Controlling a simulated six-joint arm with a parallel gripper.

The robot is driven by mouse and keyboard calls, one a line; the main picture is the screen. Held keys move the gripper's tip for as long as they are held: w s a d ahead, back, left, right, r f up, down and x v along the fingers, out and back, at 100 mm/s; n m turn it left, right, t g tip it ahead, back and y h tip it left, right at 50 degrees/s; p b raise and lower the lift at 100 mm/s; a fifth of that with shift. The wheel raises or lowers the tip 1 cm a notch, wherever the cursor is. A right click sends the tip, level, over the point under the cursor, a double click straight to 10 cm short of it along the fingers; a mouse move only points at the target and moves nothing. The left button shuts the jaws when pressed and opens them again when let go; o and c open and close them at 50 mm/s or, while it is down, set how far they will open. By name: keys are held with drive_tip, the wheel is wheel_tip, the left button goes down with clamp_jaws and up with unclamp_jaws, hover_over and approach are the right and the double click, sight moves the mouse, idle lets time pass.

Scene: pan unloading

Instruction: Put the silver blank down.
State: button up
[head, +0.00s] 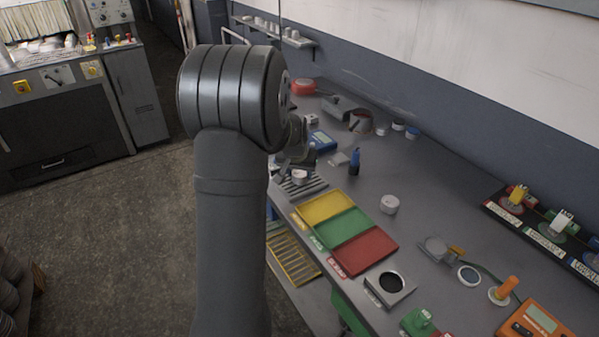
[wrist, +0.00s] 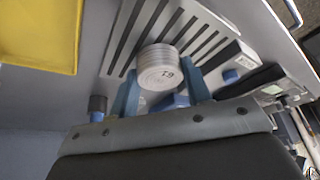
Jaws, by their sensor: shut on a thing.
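The silver blank (wrist: 160,66) is a short ribbed cylinder with dark digits on its face. In the wrist view it sits between the two blue fingers of my gripper (wrist: 163,88), which is shut on it. In the head view the blank (head: 300,177) shows small below my wrist, in front of the grey slotted rack (head: 303,188). In the wrist view the slotted rack (wrist: 205,45) lies behind the blank. I cannot tell whether the blank touches the rack. My arm hides part of the gripper in the head view.
Yellow (head: 326,206), green (head: 343,227) and red (head: 364,252) trays lie in a row along the bench edge. Another pale cylinder (head: 390,204) stands right of them. The bench's right middle is mostly clear.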

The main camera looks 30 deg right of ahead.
drive_tip(key=shift+f, duration=0.1)
drive_tip(key=o, duration=1.1)
drive_tip(key=shift+c, duration=0.2)
drive_tip(key=v, duration=1.2)
drive_tip(key=x, duration=1.2)
drive_tip(key=shift+f, duration=0.25)
drive_tip(key=shift+r, duration=1.55)
